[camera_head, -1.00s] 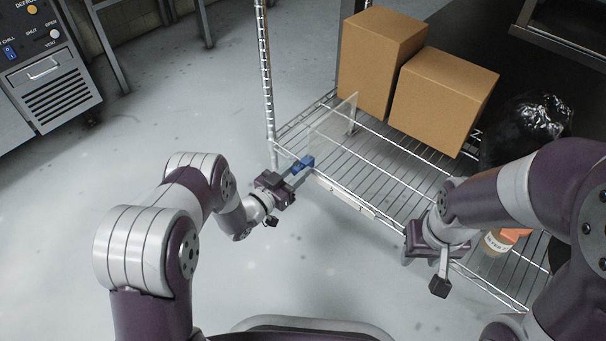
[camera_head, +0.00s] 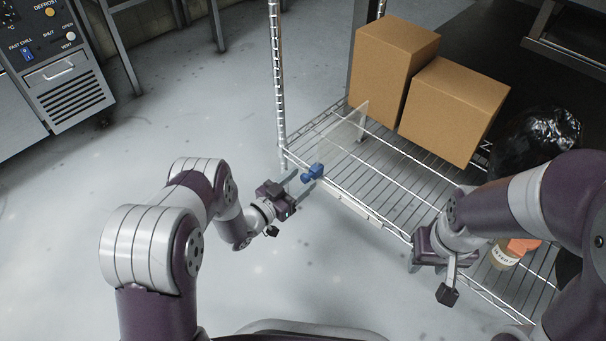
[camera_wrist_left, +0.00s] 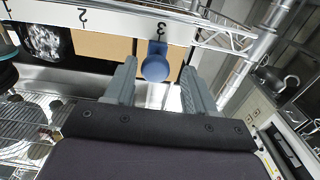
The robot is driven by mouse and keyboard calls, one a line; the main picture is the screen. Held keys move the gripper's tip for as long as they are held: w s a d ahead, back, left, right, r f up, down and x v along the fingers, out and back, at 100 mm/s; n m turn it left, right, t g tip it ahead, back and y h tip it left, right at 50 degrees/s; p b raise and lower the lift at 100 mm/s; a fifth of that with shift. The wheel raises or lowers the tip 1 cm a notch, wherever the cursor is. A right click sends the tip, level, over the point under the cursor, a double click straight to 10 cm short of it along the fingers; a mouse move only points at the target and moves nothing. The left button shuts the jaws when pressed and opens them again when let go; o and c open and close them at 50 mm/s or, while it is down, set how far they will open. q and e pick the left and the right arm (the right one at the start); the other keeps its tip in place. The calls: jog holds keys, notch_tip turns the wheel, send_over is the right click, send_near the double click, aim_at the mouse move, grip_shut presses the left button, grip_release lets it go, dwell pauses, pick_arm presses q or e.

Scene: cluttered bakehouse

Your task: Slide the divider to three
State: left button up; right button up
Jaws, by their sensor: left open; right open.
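The divider (camera_head: 346,137) is a clear upright panel on the wire shelf, with a blue knob (camera_head: 313,172) at its front edge. In the left wrist view the blue knob (camera_wrist_left: 156,64) sits at the numeral 3 on a white number strip (camera_wrist_left: 112,22), which appears upside down. My left gripper (camera_head: 301,184) is open, just in front of the knob; in the wrist view its fingers stand on either side, with gaps. My right gripper (camera_head: 432,262) is open by the shelf's front right; its fingers are partly hidden.
The wire shelf (camera_head: 395,185) has a front rail and a metal post (camera_head: 277,80) left of the divider. Two cardboard boxes (camera_head: 392,62) and a black bag (camera_head: 535,145) stand behind. A labelled jar (camera_head: 502,258) is near my right arm. The floor at left is clear.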

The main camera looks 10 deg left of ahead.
pick_arm(q)
jog(key=p+v, duration=0.4)
jog(key=v, duration=0.6)
jog(key=shift+s+a, duration=0.15)
jog(key=shift+s, duration=0.1)
